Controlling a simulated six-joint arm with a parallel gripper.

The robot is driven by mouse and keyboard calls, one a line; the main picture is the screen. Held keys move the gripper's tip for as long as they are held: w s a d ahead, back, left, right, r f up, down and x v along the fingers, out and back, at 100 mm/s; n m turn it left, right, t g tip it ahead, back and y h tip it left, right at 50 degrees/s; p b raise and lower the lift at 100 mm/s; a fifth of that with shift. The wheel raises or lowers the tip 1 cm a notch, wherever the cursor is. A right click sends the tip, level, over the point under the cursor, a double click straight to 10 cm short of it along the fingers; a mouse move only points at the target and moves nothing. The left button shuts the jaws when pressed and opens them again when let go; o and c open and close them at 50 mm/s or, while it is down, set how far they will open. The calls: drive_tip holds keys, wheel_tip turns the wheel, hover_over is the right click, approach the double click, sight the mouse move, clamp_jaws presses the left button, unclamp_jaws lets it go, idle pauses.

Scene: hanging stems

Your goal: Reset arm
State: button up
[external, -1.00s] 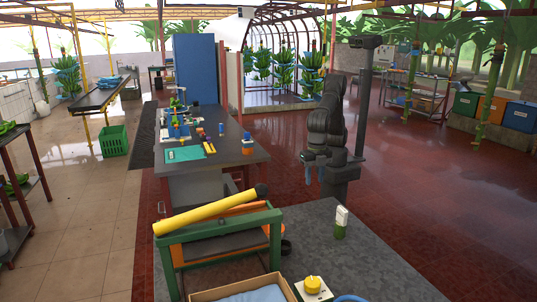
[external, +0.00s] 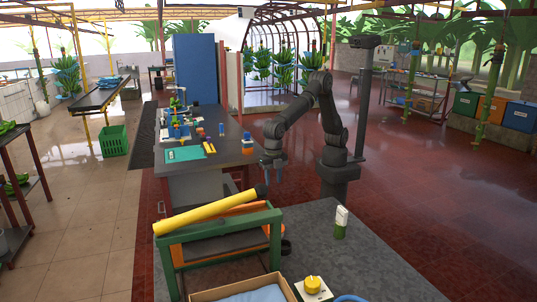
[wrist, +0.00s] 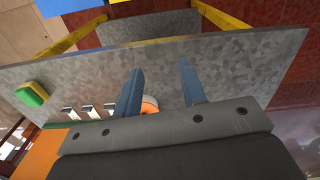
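My gripper (external: 273,176) hangs at the end of my arm, pointing down, just right of the dark work table and behind the green frame in the external view. In the wrist view the two blue fingers of my gripper (wrist: 158,92) are apart, with nothing between their tips. A grey speckled surface (wrist: 225,60) lies beyond them.
A green frame (external: 276,240) carries a yellow bar (external: 205,211). The dark table (external: 222,160) holds several small things. A green-and-white item (external: 341,222) stands on the grey front counter (external: 375,260). A green-yellow block (wrist: 32,94) shows in the wrist view. Red floor on the right is open.

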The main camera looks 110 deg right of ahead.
drive_tip(key=a+f, duration=0.2)
drive_tip(key=a, duration=0.1)
drive_tip(key=s+a+f, duration=0.1)
drive_tip(key=a+f, duration=0.2)
drive_tip(key=a, duration=0.1)
drive_tip(key=a+f, duration=0.2)
drive_tip(key=a, duration=0.2)
drive_tip(key=shift+s+f, duration=0.15)
drive_tip(key=shift+s, duration=0.25)
drive_tip(key=shift+a+f, duration=0.2)
drive_tip(key=shift+f, duration=0.1)
drive_tip(key=shift+d+r, duration=0.3)
drive_tip(key=shift+r, duration=0.15)
drive_tip(key=w+d+r, duration=0.2)
drive_tip(key=d+r, duration=0.5)
drive_tip(key=d, duration=0.4)
drive_tip(key=s+a+r, duration=0.2)
drive_tip(key=a, duration=0.3)
drive_tip(key=shift+s+a, duration=0.25)
drive_tip(key=shift+s, duration=0.1)
drive_tip(key=shift+f, duration=0.1)
